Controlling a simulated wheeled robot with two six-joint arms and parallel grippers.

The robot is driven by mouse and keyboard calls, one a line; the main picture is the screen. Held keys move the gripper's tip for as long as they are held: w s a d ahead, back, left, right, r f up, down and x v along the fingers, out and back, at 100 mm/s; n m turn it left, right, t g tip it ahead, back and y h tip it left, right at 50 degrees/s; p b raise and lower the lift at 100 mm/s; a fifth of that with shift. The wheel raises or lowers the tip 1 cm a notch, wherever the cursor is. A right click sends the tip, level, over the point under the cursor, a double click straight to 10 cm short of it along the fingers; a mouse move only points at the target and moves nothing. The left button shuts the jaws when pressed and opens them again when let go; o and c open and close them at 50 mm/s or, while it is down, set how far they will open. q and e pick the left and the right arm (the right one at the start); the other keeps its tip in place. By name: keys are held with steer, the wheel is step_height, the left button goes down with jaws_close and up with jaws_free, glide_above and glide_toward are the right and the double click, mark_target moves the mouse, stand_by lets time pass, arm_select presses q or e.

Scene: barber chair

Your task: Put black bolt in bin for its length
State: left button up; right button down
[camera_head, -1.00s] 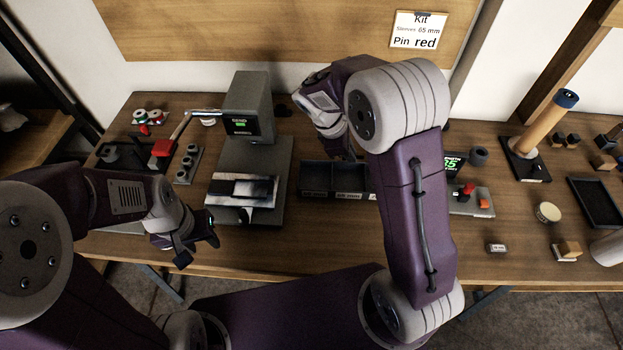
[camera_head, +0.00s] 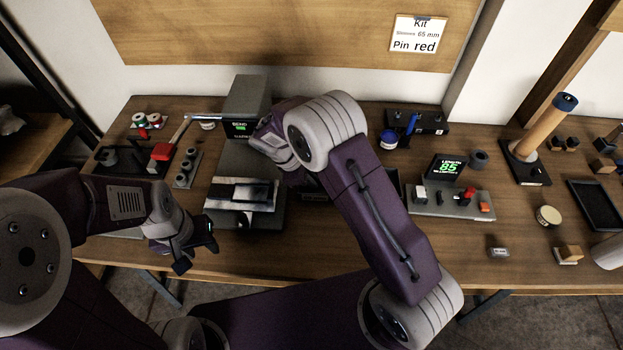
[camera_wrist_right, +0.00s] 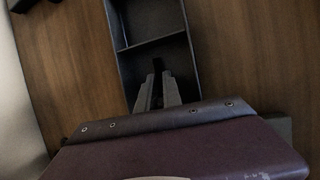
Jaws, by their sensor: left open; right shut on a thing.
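My right gripper (camera_wrist_right: 158,92) is shut on a small dark thing, likely the black bolt (camera_wrist_right: 158,68), in the right wrist view. It is held over a compartment of the black divided bin (camera_wrist_right: 151,42), just beside a divider; whether it touches the bin floor I cannot tell. In the head view the bin (camera_head: 316,197) is mostly hidden behind my right arm, and the right fingertips are hidden too. The length gauge (camera_head: 449,170) stands right of the bin, its screen reading 85. My left gripper (camera_head: 196,248) is open and empty near the front left edge.
A grey press-like machine (camera_head: 247,105) with a lit screen stands behind left of the bin. A red-handled tool (camera_head: 161,152) lies at left. A black stand with a blue item (camera_head: 411,123) is at the back. A wooden post (camera_head: 545,125) and black tray (camera_head: 597,202) are at right.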

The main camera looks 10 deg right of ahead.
steer(key=shift+f, duration=0.1)
steer(key=shift+s+f, duration=0.1)
steer(key=shift+f, duration=0.05)
steer(key=c, duration=1.8)
jaws_free()
steer(key=shift+s+f, duration=0.1)
steer(key=v, duration=0.6)
steer(key=p+v, duration=0.1)
steer(key=v, duration=0.5)
steer(key=shift+w+r, duration=0.2)
steer(key=shift+r, duration=0.2)
